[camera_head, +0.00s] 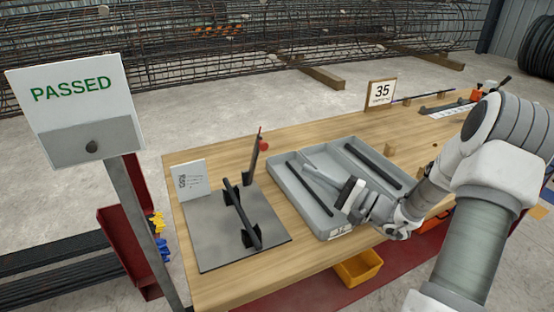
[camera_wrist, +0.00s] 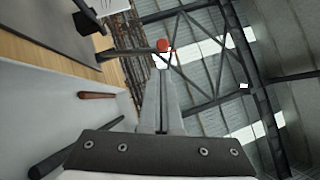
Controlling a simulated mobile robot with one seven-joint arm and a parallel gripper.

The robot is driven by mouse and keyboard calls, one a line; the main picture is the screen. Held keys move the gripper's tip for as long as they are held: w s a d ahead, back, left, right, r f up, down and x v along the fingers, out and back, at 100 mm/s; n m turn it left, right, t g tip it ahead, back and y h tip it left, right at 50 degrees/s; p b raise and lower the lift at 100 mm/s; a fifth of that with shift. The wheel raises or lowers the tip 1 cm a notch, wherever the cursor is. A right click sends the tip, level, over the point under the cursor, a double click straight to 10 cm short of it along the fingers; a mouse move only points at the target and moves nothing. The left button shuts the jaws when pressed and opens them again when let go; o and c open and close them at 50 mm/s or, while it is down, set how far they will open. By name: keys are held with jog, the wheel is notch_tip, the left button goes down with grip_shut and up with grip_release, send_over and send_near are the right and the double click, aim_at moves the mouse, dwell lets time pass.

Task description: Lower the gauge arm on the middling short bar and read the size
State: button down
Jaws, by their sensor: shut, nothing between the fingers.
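A dark bar (camera_head: 241,212) rests across two black supports on the grey gauge plate (camera_head: 215,243). The gauge arm (camera_head: 255,158) stands raised behind it, with a red knob (camera_head: 264,146) near its top. In the wrist view the knob (camera_wrist: 163,45) shows just beyond my fingertips, apparently apart from them. My gripper (camera_head: 309,169) is shut and empty above the grey tray (camera_head: 285,197), right of the gauge; its shut fingers (camera_wrist: 162,75) also show in the wrist view. The size reading is not legible.
A small white card (camera_head: 189,181) stands at the plate's back left. A "35" sign (camera_head: 381,93) stands farther back. A "PASSED" board (camera_head: 75,98) rises at the left.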

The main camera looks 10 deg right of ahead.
jog(key=b+x, duration=0.1)
jog(key=x, duration=0.9)
jog(key=shift+w+d, duration=0.15)
jog(key=shift+d, duration=0.1)
jog(key=shift+a+r, duration=0.1)
